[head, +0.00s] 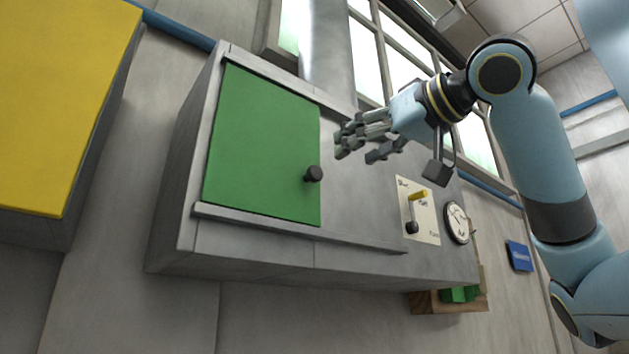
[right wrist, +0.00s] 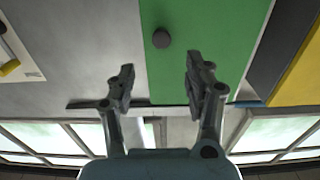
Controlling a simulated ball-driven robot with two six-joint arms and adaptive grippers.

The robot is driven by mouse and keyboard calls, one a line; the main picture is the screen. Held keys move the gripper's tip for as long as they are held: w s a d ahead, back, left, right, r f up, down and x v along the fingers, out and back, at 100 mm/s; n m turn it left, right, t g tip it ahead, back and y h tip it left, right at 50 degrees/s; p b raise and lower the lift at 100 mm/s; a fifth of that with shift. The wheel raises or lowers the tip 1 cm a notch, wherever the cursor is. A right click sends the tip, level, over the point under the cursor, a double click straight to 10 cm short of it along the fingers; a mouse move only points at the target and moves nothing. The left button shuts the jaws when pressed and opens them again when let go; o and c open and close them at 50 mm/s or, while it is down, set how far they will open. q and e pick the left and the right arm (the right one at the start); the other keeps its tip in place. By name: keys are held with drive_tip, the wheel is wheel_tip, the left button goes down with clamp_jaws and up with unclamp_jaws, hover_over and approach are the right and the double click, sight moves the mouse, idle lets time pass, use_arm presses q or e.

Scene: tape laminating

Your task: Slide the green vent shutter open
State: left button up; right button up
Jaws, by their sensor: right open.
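The green vent shutter (head: 262,145) is a flat panel at the left of a grey wall box, between an upper and a lower rail. Its black round knob (head: 313,174) stands near its right edge. The shutter also shows in the right wrist view (right wrist: 215,35), with the knob (right wrist: 161,38) ahead of and between the fingertips. My right gripper (head: 356,146) is open and empty, up and to the right of the knob in the head view and apart from it. In the right wrist view its fingers (right wrist: 160,78) are spread. My left gripper is not in view.
The lower rail (head: 300,228) runs right past the shutter along bare grey panel. A lever plate (head: 420,208) and a round gauge (head: 457,222) are to the right. A yellow cabinet (head: 62,100) hangs at the left. A wooden tray (head: 424,303) with green pieces is below.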

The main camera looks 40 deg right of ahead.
sight(317, 173)
drive_tip(key=w+p, duration=0.1)
drive_tip(key=w, duration=0.2)
drive_tip(key=w+p, duration=0.1)
drive_tip(key=w, duration=0.3)
drive_tip(key=w+p, duration=0.1)
drive_tip(key=w, duration=0.2)
drive_tip(key=shift+w+d+r+p, duration=0.1)
drive_tip(key=shift+w+d+p, duration=0.05)
drive_tip(key=shift+d+p, duration=0.25)
drive_tip(key=shift+w, duration=0.2)
drive_tip(key=shift+d, duration=0.1)
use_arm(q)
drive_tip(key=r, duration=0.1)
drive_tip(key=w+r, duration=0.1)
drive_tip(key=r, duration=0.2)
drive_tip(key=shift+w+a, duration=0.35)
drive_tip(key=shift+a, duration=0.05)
use_arm(e)
clamp_jaws()
